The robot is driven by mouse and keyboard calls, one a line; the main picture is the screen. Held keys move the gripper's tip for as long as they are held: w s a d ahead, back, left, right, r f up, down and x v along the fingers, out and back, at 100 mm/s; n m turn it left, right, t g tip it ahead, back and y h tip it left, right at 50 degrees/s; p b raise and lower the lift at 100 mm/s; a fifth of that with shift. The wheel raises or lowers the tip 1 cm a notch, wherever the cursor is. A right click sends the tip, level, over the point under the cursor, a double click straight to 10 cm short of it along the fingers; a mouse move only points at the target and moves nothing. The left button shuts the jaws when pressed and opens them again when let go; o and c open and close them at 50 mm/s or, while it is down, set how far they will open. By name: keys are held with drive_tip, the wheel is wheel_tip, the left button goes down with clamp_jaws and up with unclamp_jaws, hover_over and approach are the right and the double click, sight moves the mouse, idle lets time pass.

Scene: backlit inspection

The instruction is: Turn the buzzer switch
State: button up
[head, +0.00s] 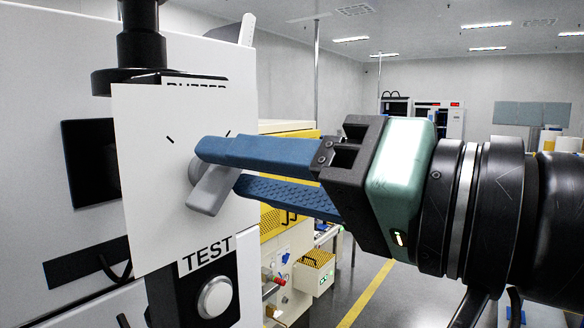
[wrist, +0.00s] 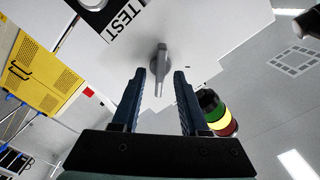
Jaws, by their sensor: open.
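The buzzer switch (head: 208,193) is a grey lever knob on a white plate (head: 150,230), under a partly covered label that appears to read BUZZER (head: 196,82). In the head view its handle slants down and to the left from its hub. My gripper (head: 219,167) has two blue fingers, spread apart and pointing at the plate. The upper finger hides part of the knob's hub. In the wrist view the knob (wrist: 160,70) shows in the gap between the fingertips (wrist: 159,74), with space visible on both sides. I cannot tell whether a finger touches it.
A round white button (head: 215,297) sits below the switch under a TEST label (head: 206,254). A black post (head: 140,45) stands above the plate. A stack light (wrist: 216,112) is right of my fingers in the wrist view. Yellow equipment (head: 285,220) stands behind.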

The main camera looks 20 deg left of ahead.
drive_tip(key=b+v, duration=0.5)
drive_tip(key=v, duration=0.8)
drive_tip(key=shift+b, duration=0.4)
drive_tip(key=w+a+f+m+t+h+b, duration=0.2)
drive_tip(key=w+f+m+t+h+b, duration=0.25)
drive_tip(key=w+t+h, duration=0.65)
drive_tip(key=s+t+h, duration=0.6)
drive_tip(key=t, duration=0.4)
drive_tip(key=shift+s+d+f+b, duration=0.35)
drive_tip(key=shift+f+b, duration=0.05)
drive_tip(key=shift+b, duration=0.05)
